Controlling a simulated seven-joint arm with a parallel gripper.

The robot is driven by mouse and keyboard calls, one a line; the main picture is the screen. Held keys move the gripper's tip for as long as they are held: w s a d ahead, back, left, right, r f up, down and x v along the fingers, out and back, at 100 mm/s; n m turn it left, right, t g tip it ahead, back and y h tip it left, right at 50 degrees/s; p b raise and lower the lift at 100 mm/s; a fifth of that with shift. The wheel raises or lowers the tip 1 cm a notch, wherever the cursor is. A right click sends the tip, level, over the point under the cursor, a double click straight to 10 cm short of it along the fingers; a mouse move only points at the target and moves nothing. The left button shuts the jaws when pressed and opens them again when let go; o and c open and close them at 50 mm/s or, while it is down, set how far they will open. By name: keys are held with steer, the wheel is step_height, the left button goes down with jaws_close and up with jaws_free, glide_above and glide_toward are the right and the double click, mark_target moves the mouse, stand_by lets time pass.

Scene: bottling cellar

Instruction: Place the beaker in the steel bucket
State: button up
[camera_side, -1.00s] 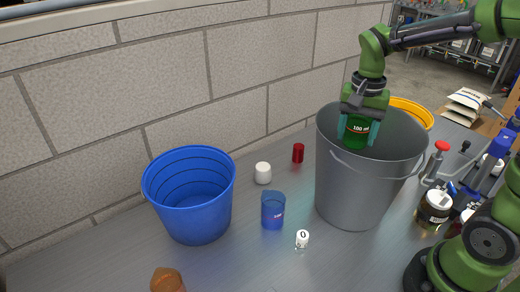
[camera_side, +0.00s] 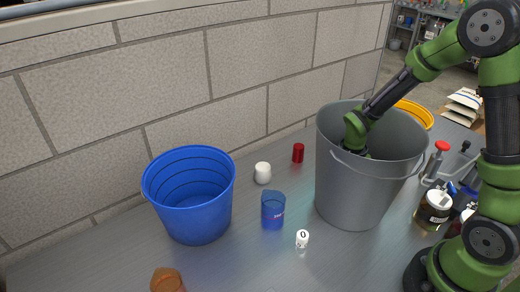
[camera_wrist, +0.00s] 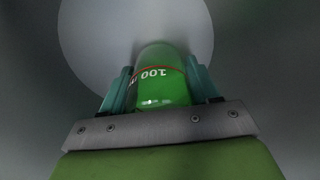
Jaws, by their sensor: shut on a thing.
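The steel bucket (camera_side: 350,190) stands on the table, right of the middle in the side view. My arm reaches down into it, and its wall hides my fingers and the beaker in that view. In the wrist view my gripper (camera_wrist: 162,90) is shut on the green beaker (camera_wrist: 160,80), marked 100, with a finger on each side. Beyond the beaker a pale round area shows, which looks like the bucket floor. I cannot tell whether the beaker touches it.
A blue bucket (camera_side: 190,210) stands at the left. An orange-brown object (camera_side: 167,281) is at the front. A yellow bucket (camera_side: 415,112) stands behind.

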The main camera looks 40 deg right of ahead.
steer(key=shift+f, duration=0.15)
steer(key=o, duration=1)
steer(key=shift+o, duration=0.2)
step_height(320, 180, up, 12)
